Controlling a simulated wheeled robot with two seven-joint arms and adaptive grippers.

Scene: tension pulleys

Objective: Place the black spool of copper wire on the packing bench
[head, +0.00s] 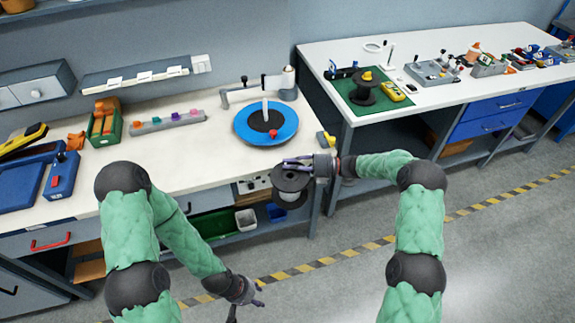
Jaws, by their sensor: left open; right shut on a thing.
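A black-flanged spool (291,183) hangs in front of the left bench's front edge, with a pale band showing between its flanges. I cannot make out copper colour on it. My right gripper (301,164) is shut on this spool at its upper rim. My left gripper (250,298) is open and empty, low over the floor, well away from the spool. There are two white-topped benches, a left one (190,168) and a right one (436,106); I cannot tell which is the packing bench.
A blue disc (247,123) with a post stands on the left bench. A green mat (343,91) on the right bench bears another black spool (362,92) and a yellow meter (392,91).

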